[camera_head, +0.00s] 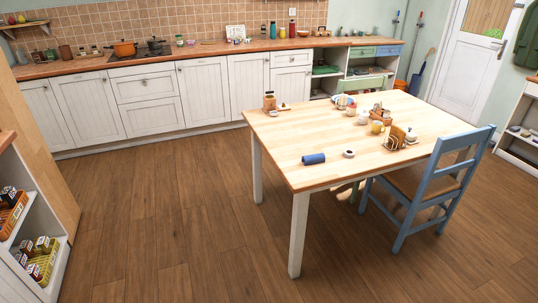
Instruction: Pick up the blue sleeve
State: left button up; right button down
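The blue sleeve (313,159) is a short dark-blue cylinder. It lies on its side on the wooden table (300,136), near the table's left front edge. A small white ring-like item (348,153) lies just to its right, apart from it. Neither of my grippers shows in the head view, and nothing is touching the sleeve.
A blue chair (434,178) is at the table's right front side. A shelf (54,268) stands at left. The floor (185,215) left of the table is clear.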

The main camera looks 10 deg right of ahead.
aim_at(308, 160)
jog(key=z, duration=0.7)
